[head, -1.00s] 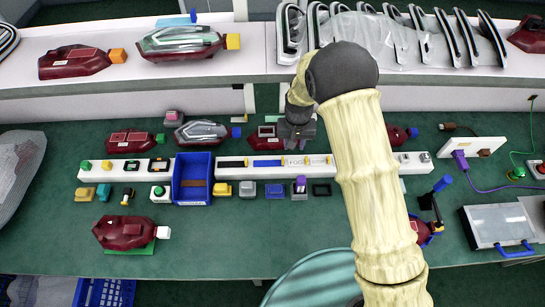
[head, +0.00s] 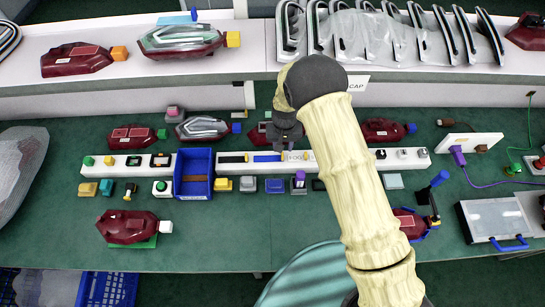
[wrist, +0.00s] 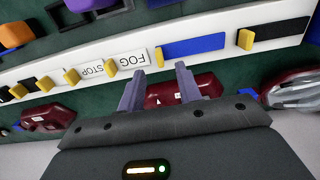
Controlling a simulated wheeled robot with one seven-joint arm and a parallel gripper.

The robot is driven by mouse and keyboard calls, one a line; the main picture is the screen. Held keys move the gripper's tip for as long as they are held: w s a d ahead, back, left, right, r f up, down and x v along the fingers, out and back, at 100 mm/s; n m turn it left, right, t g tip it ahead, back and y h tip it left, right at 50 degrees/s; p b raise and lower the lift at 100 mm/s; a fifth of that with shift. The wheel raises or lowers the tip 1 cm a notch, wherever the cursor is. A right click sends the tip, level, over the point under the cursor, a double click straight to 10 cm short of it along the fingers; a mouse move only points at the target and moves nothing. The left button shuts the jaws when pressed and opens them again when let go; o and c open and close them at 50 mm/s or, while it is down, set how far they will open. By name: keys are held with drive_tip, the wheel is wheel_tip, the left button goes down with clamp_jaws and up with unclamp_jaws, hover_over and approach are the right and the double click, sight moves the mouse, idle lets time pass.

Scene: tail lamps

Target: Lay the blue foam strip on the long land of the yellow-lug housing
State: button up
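The blue foam strip (head: 267,158) lies on a white rail, beside a black strip and a FOG label. It also shows in the wrist view (wrist: 195,47), with a yellow tab at one end. My gripper (head: 288,150) is above the rail near the strip. Its two fingers (wrist: 160,85) are apart with nothing between them, and the strip is beyond their tips. The housing with a yellow lug (head: 185,42) lies on the raised white shelf at the back left. It is dark red with a clear, ribbed top. A red housing (wrist: 190,92) behind the rail is partly hidden by my gripper.
A blue bin (head: 193,188) interrupts the rail to the strip's left. More red housings (head: 132,138) lie behind the rail, and one (head: 128,228) lies in front. Grey-rimmed lenses (head: 400,30) stand on the shelf. Green bench (head: 230,240) is clear at front centre.

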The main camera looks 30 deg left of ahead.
sight(269, 157)
drive_tip(key=shift+f, duration=0.1)
drive_tip(key=shift+f+p, duration=0.6)
drive_tip(key=shift+p, duration=0.05)
drive_tip(key=shift+f+p, duration=0.7)
drive_tip(key=shift+f, duration=1.2)
drive_tip(key=shift+c, duration=0.2)
clamp_jaws()
